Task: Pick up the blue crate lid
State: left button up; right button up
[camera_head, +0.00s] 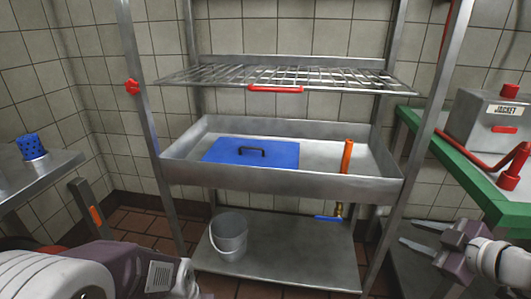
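The blue crate lid (225,152) lies flat in the left part of a metal basin (290,182). A dark handle (266,151) stands up from the middle of the lid. My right gripper (418,234) is at the lower right, outside the rack and well away from the lid. Its two grey fingers point left, spread apart, with nothing between them. My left arm comes in at the lower left in front of the rack, and its fingers do not show.
A wire shelf (330,77) with a red handle (275,89) spans above the basin. Metal posts stand at its sides. An orange upright piece (346,156) is right of the lid. A grey bucket (229,236) stands on the lower shelf (300,263). A green-edged counter (465,172) is at right.

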aim_at(284, 155)
jog(key=i+u, duration=0.5)
jog(key=i+l+u, duration=0.25)
jog(key=u, duration=0.2)
jog(key=i+l+u, duration=0.3)
jog(key=u, duration=0.2)
